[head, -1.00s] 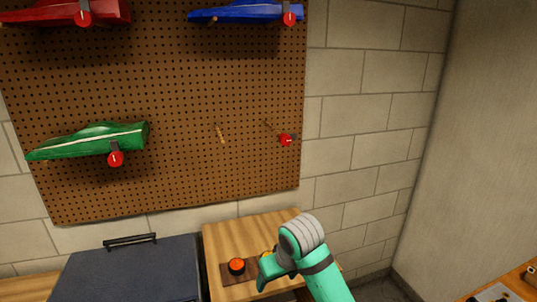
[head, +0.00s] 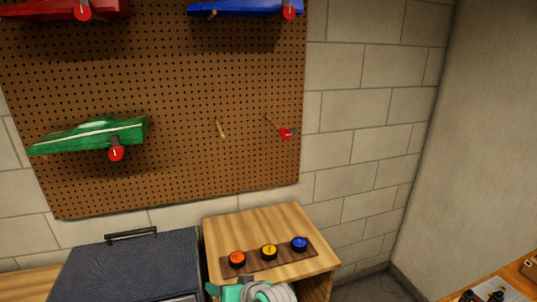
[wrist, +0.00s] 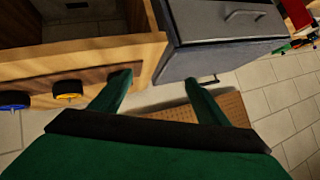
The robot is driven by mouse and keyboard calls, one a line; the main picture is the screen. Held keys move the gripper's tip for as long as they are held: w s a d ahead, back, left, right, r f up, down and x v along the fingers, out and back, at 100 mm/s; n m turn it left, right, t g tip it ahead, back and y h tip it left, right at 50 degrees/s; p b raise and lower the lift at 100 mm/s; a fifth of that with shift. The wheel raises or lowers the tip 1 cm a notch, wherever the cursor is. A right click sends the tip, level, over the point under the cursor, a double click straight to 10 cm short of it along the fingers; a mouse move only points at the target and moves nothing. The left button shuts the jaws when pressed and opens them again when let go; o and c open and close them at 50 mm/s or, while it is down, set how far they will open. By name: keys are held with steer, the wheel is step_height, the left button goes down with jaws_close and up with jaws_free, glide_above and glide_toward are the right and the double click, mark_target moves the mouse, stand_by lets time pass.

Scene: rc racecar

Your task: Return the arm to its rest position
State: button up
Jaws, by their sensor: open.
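My gripper (wrist: 156,80) shows in the wrist view with its two green fingers spread apart and nothing between them. In the head view only teal and grey parts of my arm show at the bottom edge, in front of the wooden cabinet (head: 222,228); the fingertips cannot be made out there. On the cabinet top a dark wooden strip (head: 254,260) carries an orange button (head: 237,259), a yellow button (head: 269,252) and a blue button (head: 299,244). The wrist view shows the yellow button (wrist: 67,90) and blue button (wrist: 14,100) left of the fingers.
A dark grey box (head: 130,268) with a handle stands left of the cabinet. The pegboard (head: 200,165) holds red (head: 50,10), blue (head: 235,8) and green (head: 90,136) car bodies. One peg with a red knob (head: 286,133) is empty. A table edge (head: 515,280) is at lower right.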

steer(key=s+a+f+m+t, duration=0.3)
steer(key=s+f+m+t, duration=0.15)
steer(key=s+f, duration=0.35)
steer(key=s+d+f+m+t+h, duration=0.1)
steer(key=s+d+f+h, duration=0.15)
steer(key=s, duration=0.45)
steer(key=s+d+f+m+t+h, duration=0.1)
steer(key=s+d+f+m+h, duration=0.15)
steer(key=s, duration=0.35)
steer(key=s+d+r+n, duration=0.1)
steer(key=s+d, duration=0.2)
steer(key=s, duration=0.4)
steer(key=s+d+r+n+h, duration=0.1)
steer(key=s+d+r+n, duration=0.1)
steer(key=s, duration=0.6)
steer(key=s+d+r+n+h, duration=0.1)
steer(key=s+d+n, duration=0.1)
steer(key=s+d, duration=0.2)
steer(key=s+t, duration=0.1)
steer(key=s, duration=0.2)
steer(key=shift+s+d+r, duration=0.35)
steer(key=shift+s+r, duration=0.05)
